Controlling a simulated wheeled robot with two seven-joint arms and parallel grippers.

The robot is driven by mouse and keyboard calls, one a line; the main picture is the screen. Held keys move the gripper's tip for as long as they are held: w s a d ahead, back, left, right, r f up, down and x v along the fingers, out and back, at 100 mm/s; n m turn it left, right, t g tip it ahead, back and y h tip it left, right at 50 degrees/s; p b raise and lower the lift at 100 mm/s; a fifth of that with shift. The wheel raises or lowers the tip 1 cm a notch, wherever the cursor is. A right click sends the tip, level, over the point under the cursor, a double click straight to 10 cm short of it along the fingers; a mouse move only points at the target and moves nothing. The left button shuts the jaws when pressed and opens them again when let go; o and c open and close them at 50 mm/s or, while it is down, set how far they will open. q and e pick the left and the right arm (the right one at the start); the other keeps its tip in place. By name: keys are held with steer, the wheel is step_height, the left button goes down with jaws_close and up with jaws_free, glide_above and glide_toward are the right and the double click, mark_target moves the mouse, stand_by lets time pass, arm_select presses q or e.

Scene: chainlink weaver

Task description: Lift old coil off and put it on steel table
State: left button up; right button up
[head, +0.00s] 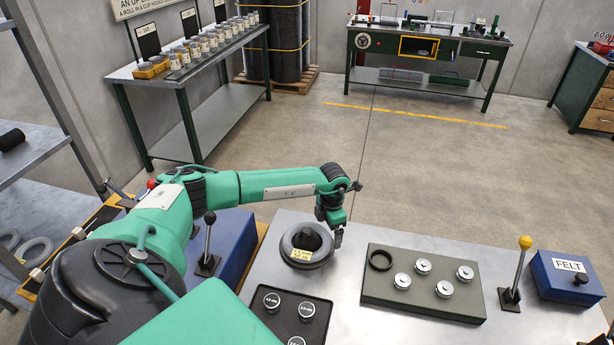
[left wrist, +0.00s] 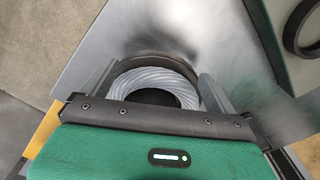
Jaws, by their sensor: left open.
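The old coil (head: 288,244), a grey ring with a yellow label, sits at the left part of the steel table (head: 349,312). In the left wrist view the coil (left wrist: 168,75) shows as a ring of twisted grey wire, with a dark round rim curving behind it. My left gripper (head: 330,228) reaches down over the coil from its far right side in the head view. In the left wrist view its open fingers (left wrist: 155,88) stand on either side of the coil. I cannot tell whether they touch it. The gripper body hides the coil's near part. My right gripper is not in view.
A grey-green block (head: 419,308) with several silver knobs and a black ring (head: 380,260) stands right of the coil. A black tray (head: 289,318) lies in front. A yellow-knobbed lever (head: 516,276) and blue FELT box (head: 568,278) stand farther right. Bare tabletop lies around the block.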

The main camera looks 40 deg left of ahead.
arm_select(q)
steer(key=shift+f, duration=0.6)
jaws_close()
